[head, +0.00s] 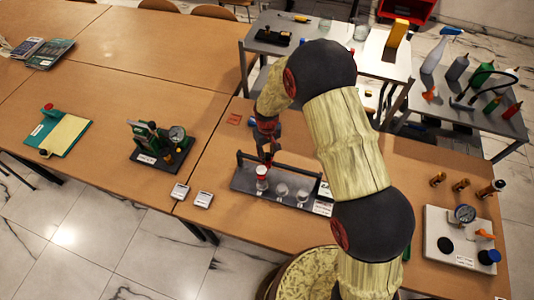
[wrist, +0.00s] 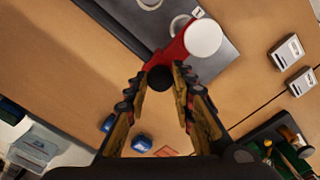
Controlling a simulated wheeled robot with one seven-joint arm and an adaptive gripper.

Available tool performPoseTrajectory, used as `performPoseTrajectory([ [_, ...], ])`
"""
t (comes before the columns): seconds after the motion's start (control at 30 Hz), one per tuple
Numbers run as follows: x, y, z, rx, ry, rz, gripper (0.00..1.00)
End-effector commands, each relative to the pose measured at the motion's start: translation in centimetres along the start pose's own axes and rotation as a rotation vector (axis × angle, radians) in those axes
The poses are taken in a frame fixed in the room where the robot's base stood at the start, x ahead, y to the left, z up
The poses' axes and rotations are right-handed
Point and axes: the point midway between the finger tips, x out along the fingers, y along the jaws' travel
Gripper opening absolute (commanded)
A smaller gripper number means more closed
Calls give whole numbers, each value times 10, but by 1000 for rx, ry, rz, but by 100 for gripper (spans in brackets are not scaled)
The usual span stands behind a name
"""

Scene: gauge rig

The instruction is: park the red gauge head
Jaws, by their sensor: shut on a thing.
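The red gauge head (wrist: 176,50) has a red body, a white round face and a black end. In the wrist view its black end sits between the fingertips of my gripper (wrist: 160,80), which is shut on it. In the head view the gauge head (head: 262,170) shows small and red-and-white below my gripper (head: 268,147), at the left end of a dark grey tray (head: 241,182). Two pale round cups (head: 281,189) stand to its right on the tray. I cannot tell whether the gauge head touches the tray or a cup.
A black rail (head: 290,168) runs along the tray's back. Two small labelled boxes (head: 180,192) lie to the left. A green gauge stand (head: 150,140) is further left. A white plate with a gauge (head: 445,247) and brass fittings (head: 461,185) stand right. My arm hides the table's middle.

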Motion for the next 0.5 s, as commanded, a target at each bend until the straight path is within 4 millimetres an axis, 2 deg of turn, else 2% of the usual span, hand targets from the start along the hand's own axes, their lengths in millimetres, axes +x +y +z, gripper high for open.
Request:
performPoseTrajectory([
  [0.17,1,-4,-4,-2,0,0,0],
  [0.5,2,-56,-56,-4,1,0,0],
])
